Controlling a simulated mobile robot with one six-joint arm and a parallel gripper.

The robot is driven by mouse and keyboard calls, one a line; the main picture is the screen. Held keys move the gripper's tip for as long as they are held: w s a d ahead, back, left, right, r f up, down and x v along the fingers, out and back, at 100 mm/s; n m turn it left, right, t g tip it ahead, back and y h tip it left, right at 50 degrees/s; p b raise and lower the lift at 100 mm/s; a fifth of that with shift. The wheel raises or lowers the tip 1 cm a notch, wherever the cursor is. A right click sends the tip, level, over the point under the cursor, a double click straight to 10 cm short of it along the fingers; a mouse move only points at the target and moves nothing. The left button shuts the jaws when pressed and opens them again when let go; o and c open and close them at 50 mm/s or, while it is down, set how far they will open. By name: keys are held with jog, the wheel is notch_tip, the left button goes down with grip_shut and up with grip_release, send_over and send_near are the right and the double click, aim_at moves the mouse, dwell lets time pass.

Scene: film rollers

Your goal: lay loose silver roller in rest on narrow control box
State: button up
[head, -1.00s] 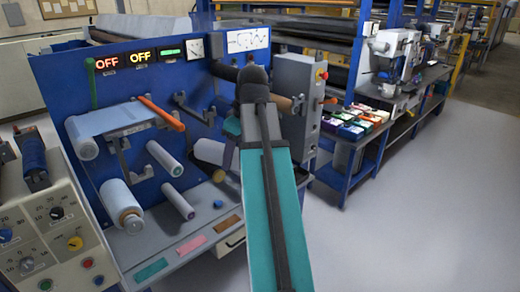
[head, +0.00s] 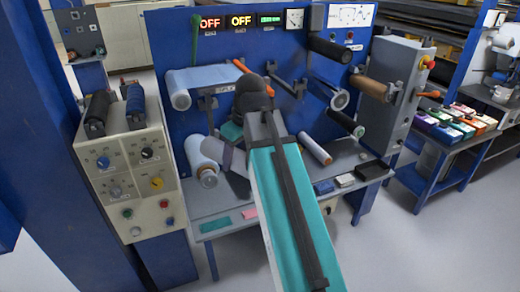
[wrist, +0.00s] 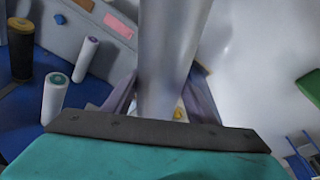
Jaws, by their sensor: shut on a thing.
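In the wrist view a smooth silver roller (wrist: 172,50) stands lengthwise between the two purple-grey fingers of my gripper (wrist: 160,103), which is shut on it. In the head view my arm hides most of the gripper and the held roller. A tall grey box (head: 385,108) with a red button stands at right, beside a brown roller (head: 371,91). I cannot tell which box is the narrow one.
A blue machine panel (head: 275,58) with several pale and black rollers stands ahead. A blue bench (head: 432,160) with coloured boxes is at right. Grey floor (head: 440,250) is clear at lower right.

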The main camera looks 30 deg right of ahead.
jog(key=w+a+f+m+h+b, duration=0.1)
jog(key=w+a+f+m, duration=0.3)
jog(key=a, duration=0.4)
jog(key=shift+a+f+m+t, duration=0.25)
jog(key=shift+a+m+t, duration=0.1)
jog(key=shift+m, duration=0.25)
jog(key=shift+d, duration=0.15)
